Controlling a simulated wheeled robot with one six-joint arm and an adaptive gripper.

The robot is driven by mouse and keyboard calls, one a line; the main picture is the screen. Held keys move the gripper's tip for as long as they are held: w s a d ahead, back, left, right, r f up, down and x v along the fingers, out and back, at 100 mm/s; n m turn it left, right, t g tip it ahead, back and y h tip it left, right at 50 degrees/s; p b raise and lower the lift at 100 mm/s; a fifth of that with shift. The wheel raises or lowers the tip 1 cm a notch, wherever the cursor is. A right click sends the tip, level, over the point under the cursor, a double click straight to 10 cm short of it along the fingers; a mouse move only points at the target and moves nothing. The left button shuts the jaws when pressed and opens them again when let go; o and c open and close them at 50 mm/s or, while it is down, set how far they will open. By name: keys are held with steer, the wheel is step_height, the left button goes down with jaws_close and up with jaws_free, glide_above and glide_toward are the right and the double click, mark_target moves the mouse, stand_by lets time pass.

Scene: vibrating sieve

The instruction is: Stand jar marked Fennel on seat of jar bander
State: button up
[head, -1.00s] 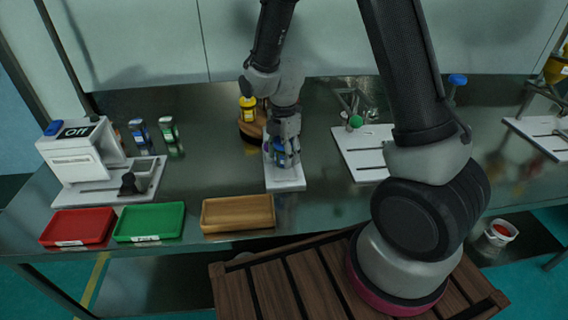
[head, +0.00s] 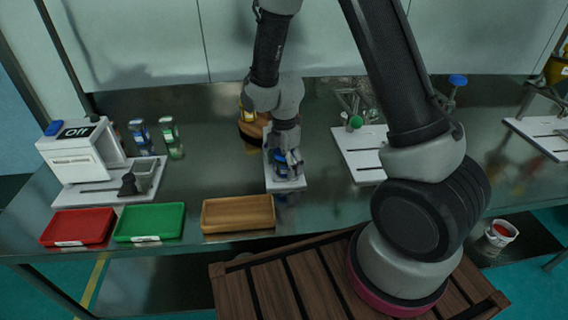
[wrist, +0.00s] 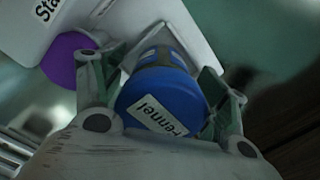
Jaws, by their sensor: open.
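The jar marked Fennel (wrist: 160,103) has a blue lid with a white label in the wrist view. In the head view its blue part (head: 281,166) shows low between my fingers, over a narrow white plate (head: 286,185). My gripper (wrist: 162,64) is open, with one finger on each side of the jar. It also shows in the head view (head: 286,163). The plate, with a partly cut-off label beginning "Sta" and a purple knob (wrist: 66,58), lies beyond the jar in the wrist view. My fingers hide much of the jar, and its base contact is unclear.
A yellow-topped item on a round brown base (head: 250,128) stands behind the plate. A white machine reading "Off" (head: 75,160), two small jars (head: 170,138), and red, green (head: 150,222) and wooden trays (head: 238,214) lie left. Another white plate (head: 358,150) is right.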

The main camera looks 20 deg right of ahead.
steer(key=shift+r, duration=0.1)
step_height(320, 180, up, 12)
steer(key=shift+f, duration=0.2)
steer(key=shift+s+d+r, duration=0.1)
steer(key=shift+d+r, duration=0.1)
steer(key=shift+r, duration=0.4)
steer(key=s+d+r+m+t, duration=0.2)
steer(key=s+d+r+m, duration=0.7)
steer(key=r+m, duration=0.35)
steer(key=s+d+r+m+t, duration=0.1)
steer(key=s+d+r+m, duration=0.1)
steer(key=s+m, duration=0.3)
steer(key=s+d+r+m+t, duration=0.1)
steer(key=s+d+r+m, duration=0.2)
steer(key=s+m, duration=0.2)
steer(key=shift+s+d+r, duration=0.15)
steer(key=shift+s+d, duration=0.15)
steer(key=shift+s, duration=0.65)
